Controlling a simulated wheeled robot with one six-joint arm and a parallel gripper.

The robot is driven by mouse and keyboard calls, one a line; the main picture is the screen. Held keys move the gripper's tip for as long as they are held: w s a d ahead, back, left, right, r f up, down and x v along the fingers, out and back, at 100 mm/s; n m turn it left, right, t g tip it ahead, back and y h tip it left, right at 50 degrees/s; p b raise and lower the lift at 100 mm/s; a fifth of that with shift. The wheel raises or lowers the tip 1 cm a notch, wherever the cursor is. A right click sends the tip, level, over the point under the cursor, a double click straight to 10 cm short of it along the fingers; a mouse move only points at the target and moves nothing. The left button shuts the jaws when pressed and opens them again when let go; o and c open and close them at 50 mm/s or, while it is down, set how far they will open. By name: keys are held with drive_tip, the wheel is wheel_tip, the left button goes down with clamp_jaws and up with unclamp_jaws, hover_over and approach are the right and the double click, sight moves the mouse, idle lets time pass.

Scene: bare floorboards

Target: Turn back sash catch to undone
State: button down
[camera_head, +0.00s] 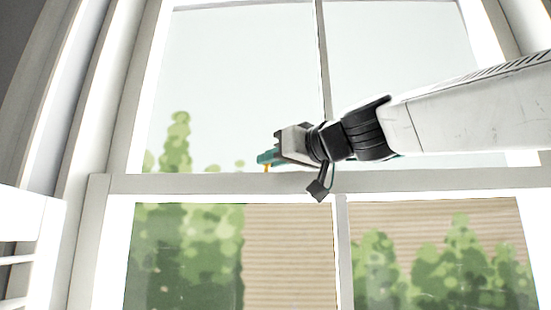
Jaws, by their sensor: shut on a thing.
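The sash catch (267,157) shows as a small teal piece with a thin yellow part under it, at the top of the window's middle rail (200,184). My gripper (279,148) reaches in from the right and is shut on the catch. The teal end sticks out to the left of the jaws. The rest of the catch is hidden behind my gripper and wrist, so its exact angle cannot be told.
A vertical glazing bar (323,60) runs up behind my wrist. White window frame stands on both sides, and a white slatted piece (22,240) is at the lower left. Glass panes above and below the rail show greenery and a boarded wall outside. The space left of my gripper is free.

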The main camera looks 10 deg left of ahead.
drive_tip(key=shift+w+f+m+t+h, duration=0.1)
drive_tip(key=shift+w+m+t+h, duration=0.05)
drive_tip(key=shift+m+t+h, duration=0.25)
drive_tip(key=c, duration=1.3)
unclamp_jaws()
drive_tip(key=shift+c, duration=0.2)
drive_tip(key=shift+d, duration=0.1)
